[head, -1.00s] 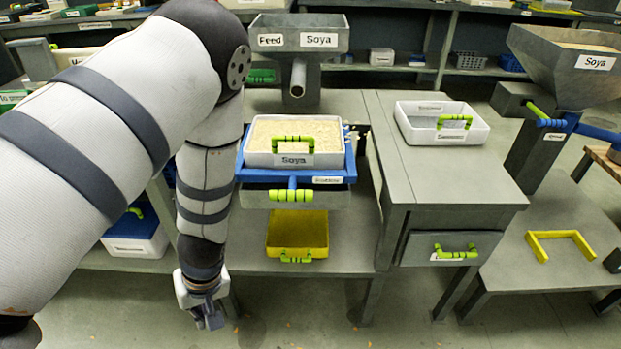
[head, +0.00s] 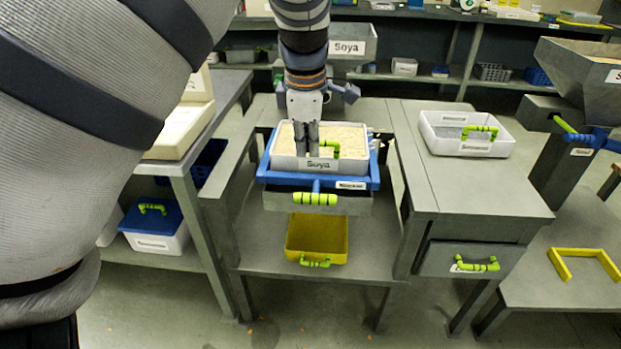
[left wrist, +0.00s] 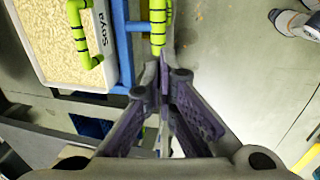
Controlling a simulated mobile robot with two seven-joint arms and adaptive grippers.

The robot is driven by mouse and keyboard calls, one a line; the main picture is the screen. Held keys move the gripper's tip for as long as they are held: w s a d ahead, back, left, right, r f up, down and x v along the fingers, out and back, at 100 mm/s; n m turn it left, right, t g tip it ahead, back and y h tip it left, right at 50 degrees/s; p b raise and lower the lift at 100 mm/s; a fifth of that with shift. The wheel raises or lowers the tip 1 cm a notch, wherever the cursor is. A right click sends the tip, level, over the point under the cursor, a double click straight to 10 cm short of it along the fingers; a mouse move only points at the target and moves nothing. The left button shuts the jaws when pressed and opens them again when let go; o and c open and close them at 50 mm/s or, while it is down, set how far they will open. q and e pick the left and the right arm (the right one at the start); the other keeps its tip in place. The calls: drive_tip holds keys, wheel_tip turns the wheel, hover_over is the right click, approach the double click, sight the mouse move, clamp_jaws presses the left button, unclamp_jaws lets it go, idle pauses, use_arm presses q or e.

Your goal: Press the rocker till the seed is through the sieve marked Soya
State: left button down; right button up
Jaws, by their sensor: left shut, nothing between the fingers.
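A white tray (head: 286,163) marked Soya holds pale seed (head: 345,137) and has a green handle. It rests on a blue frame (head: 272,178) with a small label I cannot read. A blue stem at the frame's front carries a green bar (head: 314,198), which looks like the rocker's handle. My left gripper (head: 307,153) is shut and empty, pointing down in front of part of the tray and its handle in the head view. In the left wrist view its fingers (left wrist: 164,75) are close to the green bar (left wrist: 158,25); I cannot tell if they touch. My right gripper is out of view.
A yellow bin (head: 317,238) stands on the shelf below the frame. At right are a table with a white tray (head: 467,133), a drawer (head: 463,258) and a grey hopper (head: 582,72). At left, a bench holds a blue-lidded box (head: 152,222).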

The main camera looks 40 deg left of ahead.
sight(310, 197)
use_arm(q)
drive_tip(key=f, duration=0.4)
drive_tip(key=w+a+f, duration=0.1)
drive_tip(key=f, duration=0.4)
drive_tip(key=w+f+b, duration=0.1)
drive_tip(key=f, duration=0.3)
drive_tip(key=shift+w+a+f, duration=0.1)
drive_tip(key=shift+a+f, duration=0.1)
drive_tip(key=shift+f, duration=0.05)
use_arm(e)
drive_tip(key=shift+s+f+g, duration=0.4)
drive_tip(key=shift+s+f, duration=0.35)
